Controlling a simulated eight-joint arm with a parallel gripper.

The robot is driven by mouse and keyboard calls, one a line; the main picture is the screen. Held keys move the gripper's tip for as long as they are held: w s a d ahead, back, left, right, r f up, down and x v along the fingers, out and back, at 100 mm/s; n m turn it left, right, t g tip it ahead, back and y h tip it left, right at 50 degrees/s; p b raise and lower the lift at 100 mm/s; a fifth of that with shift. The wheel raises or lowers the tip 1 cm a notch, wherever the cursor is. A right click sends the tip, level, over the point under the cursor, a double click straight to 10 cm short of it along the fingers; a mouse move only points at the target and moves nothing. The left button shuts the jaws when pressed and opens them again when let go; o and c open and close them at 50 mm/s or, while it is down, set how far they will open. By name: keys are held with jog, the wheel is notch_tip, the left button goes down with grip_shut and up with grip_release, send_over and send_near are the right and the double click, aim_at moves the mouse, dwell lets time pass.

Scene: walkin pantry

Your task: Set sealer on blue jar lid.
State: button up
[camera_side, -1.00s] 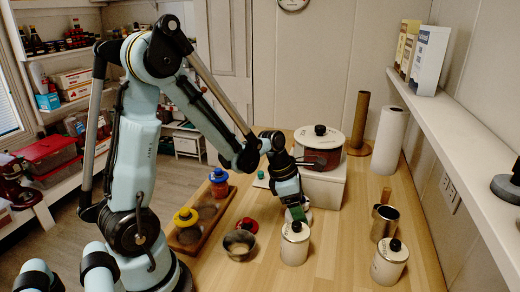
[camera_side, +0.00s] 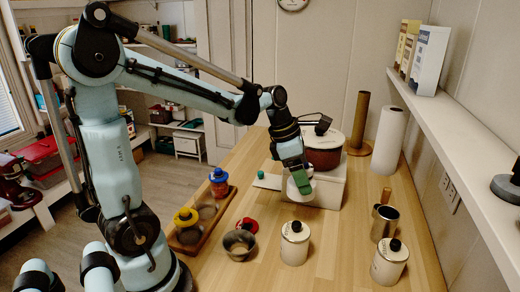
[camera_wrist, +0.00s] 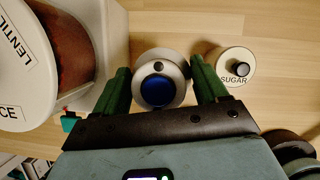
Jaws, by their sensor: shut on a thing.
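My gripper (camera_side: 298,178) is raised above the table, in front of the white box, with its green fingers shut on the sealer (camera_side: 304,187). The sealer is a white round piece; in the wrist view its blue round middle (camera_wrist: 157,91) shows between the fingers. The blue-lidded jar (camera_side: 219,183) stands upright at the far end of the wooden tray (camera_side: 189,248), to the left of my gripper and apart from it. Its blue lid (camera_side: 218,173) is bare. The wrist view does not show this jar.
A yellow-lidded jar (camera_side: 186,226) stands at the tray's near end. A metal bowl (camera_side: 239,243) and a red lid (camera_side: 247,225) lie between tray and canister (camera_side: 294,244). A large canister (camera_side: 323,148) stands on a white box (camera_side: 325,190). A metal cup (camera_side: 384,222) is at right.

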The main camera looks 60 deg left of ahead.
notch_tip(320, 180, up, 10)
jog(key=shift+f, duration=0.1)
jog(key=s+a+n+y, duration=0.1)
jog(key=s+a+n, duration=0.35)
jog(key=a, duration=0.75)
jog(key=n+t+y, duration=0.1)
jog(key=n, duration=0.1)
send_over(218, 169)
notch_tip(218, 169, down, 4)
jog(key=shift+m, duration=0.25)
jog(key=shift+f, duration=3.6)
jog(key=shift+f, duration=0.85)
jog(key=o, duration=1.2)
jog(key=shift+o, duration=0.2)
